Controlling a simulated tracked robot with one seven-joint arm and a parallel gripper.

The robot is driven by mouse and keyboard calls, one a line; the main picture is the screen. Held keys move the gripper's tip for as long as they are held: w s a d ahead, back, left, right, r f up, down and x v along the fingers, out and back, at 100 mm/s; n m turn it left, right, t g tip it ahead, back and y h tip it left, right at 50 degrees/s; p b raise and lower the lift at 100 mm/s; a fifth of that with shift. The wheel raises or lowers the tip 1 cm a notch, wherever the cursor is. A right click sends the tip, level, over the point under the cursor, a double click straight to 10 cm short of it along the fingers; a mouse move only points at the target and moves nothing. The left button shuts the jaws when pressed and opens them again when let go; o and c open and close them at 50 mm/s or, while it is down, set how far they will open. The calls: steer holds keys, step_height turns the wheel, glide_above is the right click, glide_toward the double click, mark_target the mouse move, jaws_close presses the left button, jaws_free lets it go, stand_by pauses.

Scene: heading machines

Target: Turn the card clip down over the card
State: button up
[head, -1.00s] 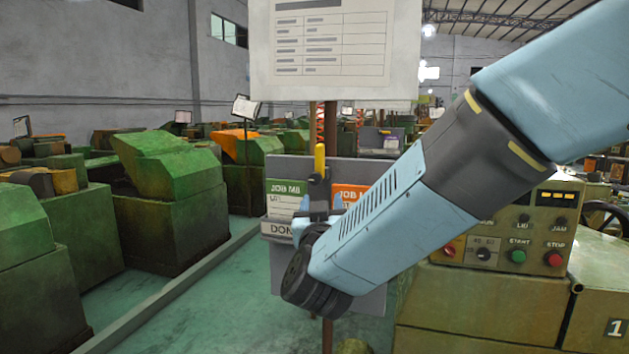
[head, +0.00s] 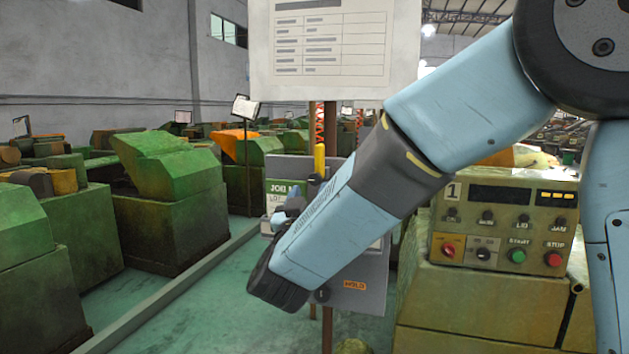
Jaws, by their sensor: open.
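The card clip (head: 319,158) shows as a yellow handle standing upright at the top middle of a grey board (head: 342,169), on a dark mount. A white card with a green header reading JOB (head: 283,187) is on the board to the left of the clip; my gripper and arm hide its lower part. My gripper (head: 285,212) is open in front of the board, below and left of the clip handle and apart from it. Its fingers are small and partly hidden by my wrist. The orange-headed card is hidden behind my arm.
A HOLD label (head: 355,285) and a dark knob (head: 321,295) show low on the board. A paper sheet (head: 333,45) hangs above it on a brown post. A control panel (head: 505,225) stands at right; green machines (head: 165,200) stand at left.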

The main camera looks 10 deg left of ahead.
mark_target(314, 181)
steer(key=shift+x, duration=3)
steer(key=shift+c, duration=0.3)
jaws_close()
